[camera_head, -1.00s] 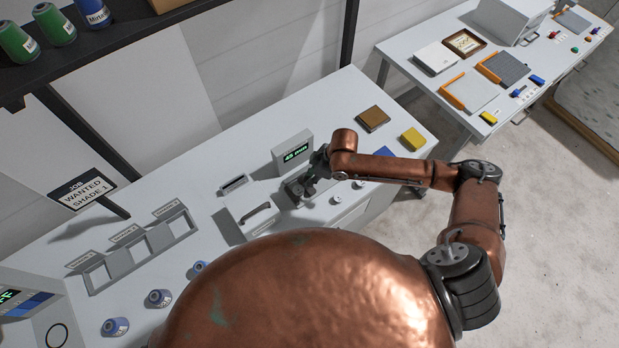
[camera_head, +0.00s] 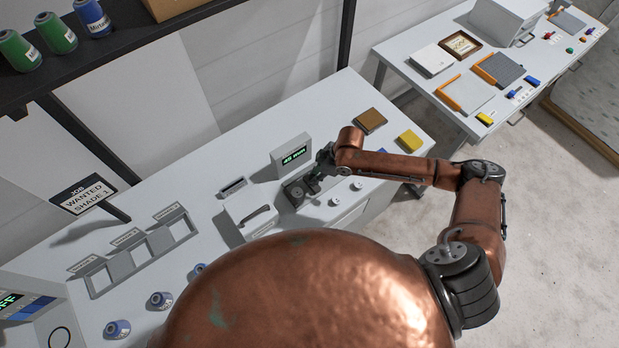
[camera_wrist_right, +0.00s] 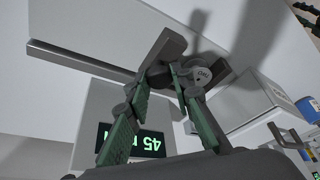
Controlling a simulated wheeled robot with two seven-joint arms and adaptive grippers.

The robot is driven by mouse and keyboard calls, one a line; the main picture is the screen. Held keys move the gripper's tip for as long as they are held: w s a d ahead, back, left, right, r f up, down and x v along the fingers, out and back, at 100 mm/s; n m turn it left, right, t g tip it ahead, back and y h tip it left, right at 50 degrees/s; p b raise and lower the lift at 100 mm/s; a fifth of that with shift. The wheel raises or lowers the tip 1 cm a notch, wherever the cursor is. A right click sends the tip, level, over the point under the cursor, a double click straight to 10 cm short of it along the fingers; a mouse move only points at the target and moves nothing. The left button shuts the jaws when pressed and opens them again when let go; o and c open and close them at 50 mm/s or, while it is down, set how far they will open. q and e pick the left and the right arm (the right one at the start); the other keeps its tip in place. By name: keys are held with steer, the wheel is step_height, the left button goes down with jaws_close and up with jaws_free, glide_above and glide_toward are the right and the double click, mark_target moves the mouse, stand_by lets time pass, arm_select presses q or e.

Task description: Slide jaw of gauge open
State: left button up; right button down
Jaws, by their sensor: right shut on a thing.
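The gauge's display box (camera_head: 291,155) stands on the grey bench and reads about 45 mm in green. The dark gauge base and a round disc (camera_head: 297,191) sit in front of it. My right gripper (camera_head: 315,181) reaches in from the right and is shut on the gauge's sliding jaw, to the right of the disc. In the right wrist view, the green-padded fingers (camera_wrist_right: 164,84) close at the dark grey jaw (camera_wrist_right: 160,52), with the labelled disc (camera_wrist_right: 204,75) just beside them. The exact contact is partly hidden. My left gripper is out of view.
A pale box with a dark handle (camera_head: 253,218) stands left of the gauge. White knobs (camera_head: 345,199) lie close in front of it. Brown (camera_head: 370,120) and yellow (camera_head: 411,140) blocks lie to the right. A tray with several compartments (camera_head: 135,258) is at left.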

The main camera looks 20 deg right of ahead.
steer(key=shift+w+d, duration=0.1)
steer(key=shift+d, duration=0.1)
steer(key=c, duration=1.7)
jaws_free()
steer(key=v, duration=1.2)
steer(key=shift+a, duration=0.1)
